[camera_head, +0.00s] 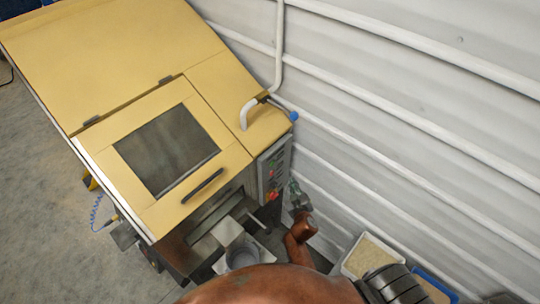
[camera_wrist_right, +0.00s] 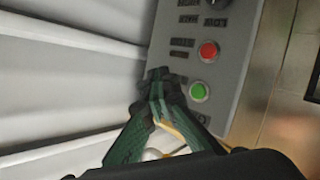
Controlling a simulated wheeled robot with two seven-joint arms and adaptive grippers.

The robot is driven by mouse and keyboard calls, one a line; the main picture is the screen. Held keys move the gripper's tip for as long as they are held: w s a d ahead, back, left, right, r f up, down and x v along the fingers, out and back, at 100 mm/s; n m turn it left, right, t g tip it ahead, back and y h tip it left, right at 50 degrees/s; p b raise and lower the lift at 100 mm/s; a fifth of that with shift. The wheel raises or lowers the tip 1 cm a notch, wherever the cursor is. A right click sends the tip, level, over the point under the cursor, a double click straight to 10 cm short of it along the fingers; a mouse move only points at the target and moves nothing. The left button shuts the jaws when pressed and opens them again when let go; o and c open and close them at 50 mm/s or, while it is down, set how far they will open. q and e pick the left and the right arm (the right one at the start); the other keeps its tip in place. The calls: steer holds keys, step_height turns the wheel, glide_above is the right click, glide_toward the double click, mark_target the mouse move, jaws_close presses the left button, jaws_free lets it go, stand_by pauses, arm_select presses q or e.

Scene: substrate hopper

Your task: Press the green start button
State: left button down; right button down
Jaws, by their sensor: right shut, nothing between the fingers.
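The green start button (camera_wrist_right: 199,92) sits in a metal ring on the grey control panel (camera_wrist_right: 222,75), close to a red button (camera_wrist_right: 208,50). The control panel (camera_head: 264,174) also shows on the side of the yellow machine, where its buttons are tiny. My right gripper (camera_wrist_right: 159,76) is shut and empty, its tips a little left of the green button in the wrist view. I see a gap between tips and button in that picture; the depth is hard to judge. In the head view my right gripper (camera_head: 294,188) is just right of the panel. My left gripper is out of view.
The yellow hopper machine (camera_head: 120,45) fills the left, with a windowed door and a black handle (camera_head: 203,184). A corrugated white wall (camera_head: 420,90) runs close along the right. A bin of pale grains (camera_head: 370,258) stands at the bottom right. A black knob (camera_wrist_right: 216,3) is on the panel.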

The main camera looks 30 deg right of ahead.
mark_target(273, 164)
steer(key=w+a+r+b, duration=0.1)
steer(key=w+a+b, duration=0.2)
steer(key=w, duration=0.5)
steer(key=shift+w+r, duration=0.2)
stand_by(0.5)
stand_by(1.2)
steer(key=shift+w+a, duration=0.1)
steer(key=shift+w, duration=0.05)
steer(key=shift+w+a, duration=0.1)
steer(key=shift+w, duration=0.15)
